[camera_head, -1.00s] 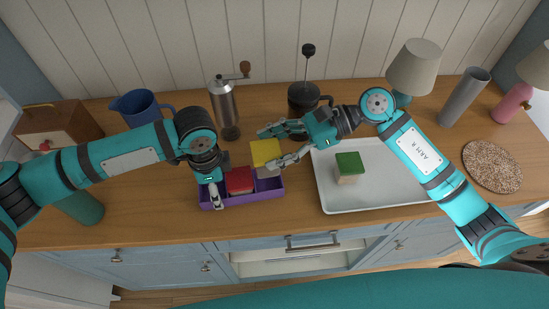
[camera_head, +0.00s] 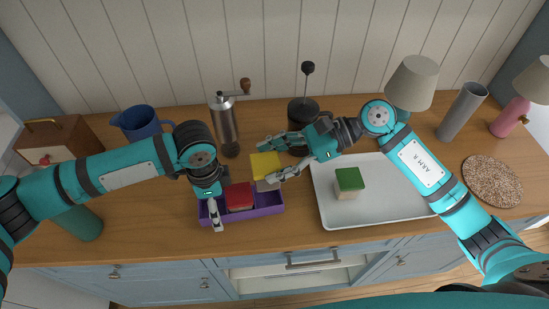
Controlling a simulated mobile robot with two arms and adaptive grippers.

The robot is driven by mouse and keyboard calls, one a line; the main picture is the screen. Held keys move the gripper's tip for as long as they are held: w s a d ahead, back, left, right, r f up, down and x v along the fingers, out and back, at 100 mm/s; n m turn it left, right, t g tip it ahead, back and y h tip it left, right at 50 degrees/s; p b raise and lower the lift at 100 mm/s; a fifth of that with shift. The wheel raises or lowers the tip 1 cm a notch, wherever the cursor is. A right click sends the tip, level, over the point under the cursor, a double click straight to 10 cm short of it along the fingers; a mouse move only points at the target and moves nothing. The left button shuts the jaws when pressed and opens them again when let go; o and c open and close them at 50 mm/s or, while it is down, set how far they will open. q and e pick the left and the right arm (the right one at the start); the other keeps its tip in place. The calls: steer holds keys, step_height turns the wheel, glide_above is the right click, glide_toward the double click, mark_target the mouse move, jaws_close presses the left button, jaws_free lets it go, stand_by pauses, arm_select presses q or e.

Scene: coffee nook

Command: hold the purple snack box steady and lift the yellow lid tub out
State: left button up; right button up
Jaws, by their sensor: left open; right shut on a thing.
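The purple snack box (camera_head: 264,211) is a long open tray near the counter's front edge. A red-lidded tub (camera_head: 238,197) sits in its middle. My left gripper (camera_head: 214,211) is open at the box's left end, with a finger over the front wall; its other finger is mostly hidden. My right gripper (camera_head: 267,164) is shut on the yellow lid tub (camera_head: 266,166), with fingers on its far and near sides. The tub is at the right part of the box, and its pale lower part shows near the box's back wall. I cannot tell whether it is clear of the box.
A white tray (camera_head: 385,208) with a green-lidded tub (camera_head: 348,182) lies to the right. A grinder (camera_head: 224,120), a blue jug (camera_head: 140,122) and a dark press (camera_head: 303,110) stand behind. A green cylinder (camera_head: 82,222) stands at left, a speckled round mat (camera_head: 491,181) at right.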

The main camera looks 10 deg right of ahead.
arm_select(q)
step_height(320, 180, up, 11)
steer(key=shift+r, duration=0.2)
